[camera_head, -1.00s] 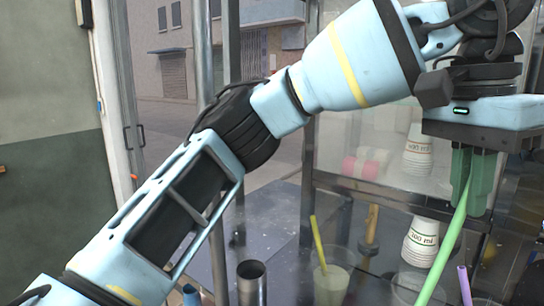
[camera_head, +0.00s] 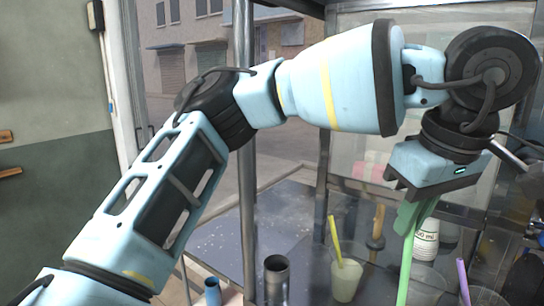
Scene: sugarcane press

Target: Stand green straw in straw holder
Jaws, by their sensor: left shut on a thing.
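My left gripper (camera_head: 409,217) is shut on the upper end of the green straw (camera_head: 404,272). The straw hangs nearly upright below the fingers, and its lower end runs out of the bottom of the picture. It passes in front of or beside a clear cup (camera_head: 428,291); I cannot tell whether it touches it. An open dark metal cylinder (camera_head: 277,284) stands to the left on the table and may be the straw holder. My right gripper is not in view.
A cup of pale juice (camera_head: 346,282) holds a yellow straw (camera_head: 335,240). A purple straw (camera_head: 463,281) stands at the right. White stacked cups (camera_head: 427,240) are behind my gripper. A blue cup (camera_head: 212,293) is at lower left. A metal post (camera_head: 247,150) rises behind my arm.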

